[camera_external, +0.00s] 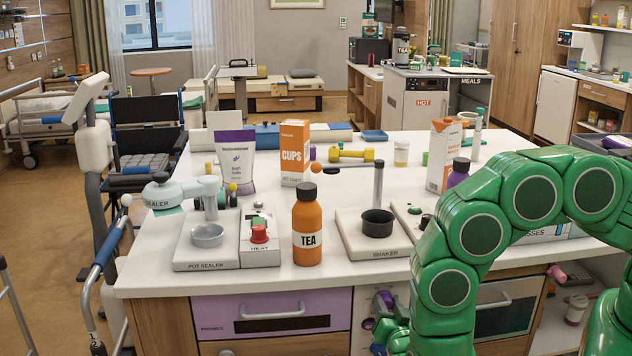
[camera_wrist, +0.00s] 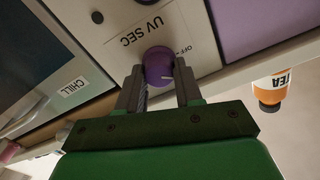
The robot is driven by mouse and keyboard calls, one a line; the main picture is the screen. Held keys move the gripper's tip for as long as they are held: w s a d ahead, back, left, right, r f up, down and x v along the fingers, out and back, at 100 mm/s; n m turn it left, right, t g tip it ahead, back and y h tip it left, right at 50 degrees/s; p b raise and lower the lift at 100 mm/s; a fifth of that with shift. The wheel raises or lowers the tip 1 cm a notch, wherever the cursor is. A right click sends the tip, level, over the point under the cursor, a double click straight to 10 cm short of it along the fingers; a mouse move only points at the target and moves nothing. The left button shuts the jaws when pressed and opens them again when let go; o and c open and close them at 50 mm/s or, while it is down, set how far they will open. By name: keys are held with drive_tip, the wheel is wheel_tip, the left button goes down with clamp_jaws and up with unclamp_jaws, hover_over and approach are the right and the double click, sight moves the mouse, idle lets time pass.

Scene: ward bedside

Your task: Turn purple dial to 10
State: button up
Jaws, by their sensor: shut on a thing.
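The purple dial (camera_wrist: 158,64) sits on a pale panel (camera_wrist: 135,22) marked "UV SEC" in the wrist view, which shows the panel upside down. An "OFF" mark is printed beside the dial. A small pale mark shows on the dial, but I cannot read what number it points to. My gripper (camera_wrist: 158,85) is shut on the dial, one finger on each side. In the external view my green arm reaches down to the counter's front, and the gripper is mostly hidden there among small knobs.
A purple drawer (camera_external: 275,316) with a handle is left of the panel. A dark-windowed unit labelled "CHILL" (camera_wrist: 74,88) adjoins the panel. An orange tea bottle (camera_external: 307,225) stands on the white counter (camera_external: 330,276) near its front edge, which overhangs the panel.

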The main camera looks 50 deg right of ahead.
drive_tip(key=m, duration=0.5)
drive_tip(key=shift+d, duration=0.1)
idle(0.5)
drive_tip(key=o, duration=1)
drive_tip(key=shift+o, duration=0.2)
drive_tip(key=shift+s, duration=0.15)
drive_tip(key=v, duration=0.7)
drive_tip(key=shift+s+a, duration=0.2)
drive_tip(key=shift+a, duration=0.15)
